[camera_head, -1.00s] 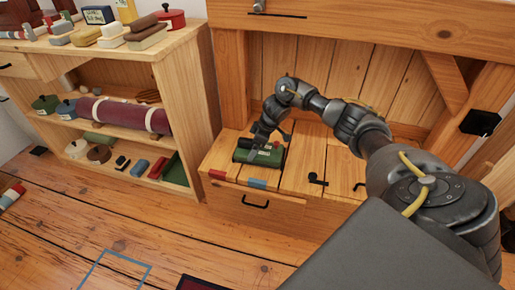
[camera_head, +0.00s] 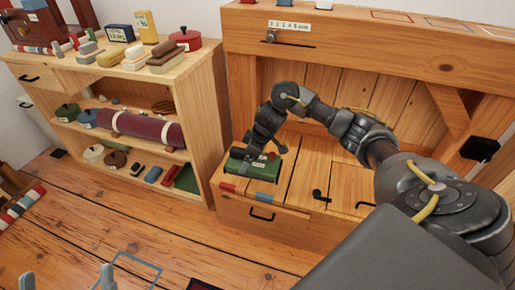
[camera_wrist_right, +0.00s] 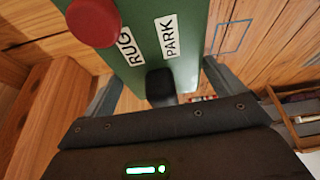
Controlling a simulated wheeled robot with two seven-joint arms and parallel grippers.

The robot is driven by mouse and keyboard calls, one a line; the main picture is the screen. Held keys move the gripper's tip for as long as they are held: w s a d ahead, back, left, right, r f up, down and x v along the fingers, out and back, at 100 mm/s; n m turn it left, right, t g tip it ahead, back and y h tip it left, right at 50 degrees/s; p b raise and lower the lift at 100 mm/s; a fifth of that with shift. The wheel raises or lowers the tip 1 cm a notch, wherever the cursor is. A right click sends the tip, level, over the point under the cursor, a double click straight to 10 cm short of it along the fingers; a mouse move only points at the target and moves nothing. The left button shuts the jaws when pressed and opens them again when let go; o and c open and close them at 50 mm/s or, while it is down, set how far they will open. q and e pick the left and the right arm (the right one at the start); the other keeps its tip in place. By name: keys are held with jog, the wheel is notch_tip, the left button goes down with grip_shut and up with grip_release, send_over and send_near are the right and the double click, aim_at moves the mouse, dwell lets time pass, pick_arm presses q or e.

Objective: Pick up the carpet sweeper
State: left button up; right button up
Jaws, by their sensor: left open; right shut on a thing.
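The carpet sweeper (camera_head: 262,172) is a green box at the left end of the low wooden bench under the frame. In the right wrist view the sweeper (camera_wrist_right: 185,65) fills the top, with labels reading RUG and PARK, a red knob and a black block. My right gripper (camera_head: 258,154) reaches it from above and is shut on it, one finger on each side. I cannot tell whether the sweeper rests on the bench or is just clear of it. My left gripper (camera_head: 66,277) is open and empty at the bottom left; only its grey fingertips show.
The low bench (camera_head: 300,180) has a drawer with a black handle and black latches on top. A shelf unit (camera_head: 205,120) filled with several items stands close on the left. An upright post and a beam frame the bench. The floor in front is largely clear.

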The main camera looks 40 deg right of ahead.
aim_at(237, 166)
jog(key=a, duration=0.1)
jog(key=a+r+p, duration=0.1)
jog(key=s+a, duration=0.1)
jog(key=shift+a+r, duration=0.1)
jog(key=shift+r, duration=0.3)
pick_arm(q)
jog(key=shift+w+d+f+m+g+y+p, duration=0.15)
jog(key=shift+d+f+m+g+y, duration=0.1)
jog(key=shift+d+f+g, duration=0.55)
jog(key=shift+w+d+f+m+g+y+p, duration=0.2)
jog(key=shift+d+f+g, duration=0.3)
jog(key=shift+f+g, duration=0.55)
pick_arm(e)
jog(key=shift+s+a+r, duration=0.1)
jog(key=shift+s+a, duration=0.05)
jog(key=shift+a, duration=0.35)
pick_arm(q)
jog(key=shift+s+r, duration=0.15)
